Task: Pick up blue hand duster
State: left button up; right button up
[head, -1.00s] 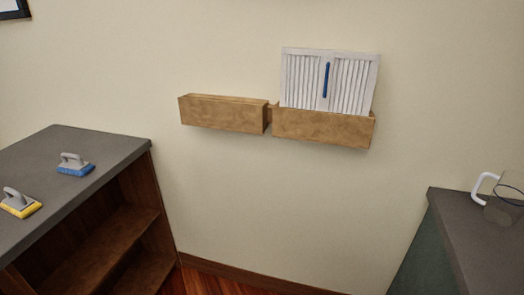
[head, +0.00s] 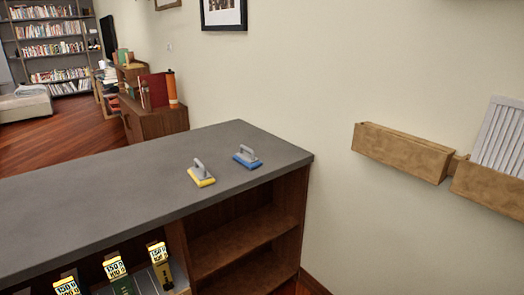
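The blue hand duster (head: 248,159) has a blue base and a grey handle. It sits on the dark grey top of a wooden shelf unit (head: 120,168), near its right end and towards the wall. A yellow hand duster (head: 201,175) of the same shape sits just left of it and nearer to me, apart from it. Neither of my grippers shows in the head view.
Wooden wall boxes (head: 402,152) hang at right, one holding a white slatted panel (head: 500,135). Yellow-labelled items (head: 115,268) stand in the unit's lower left shelf. A low cabinet with books (head: 156,118) and a bookshelf (head: 50,48) stand further back. Most of the grey top is bare.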

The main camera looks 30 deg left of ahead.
aim_at(247, 159)
jog(key=u, duration=1.1)
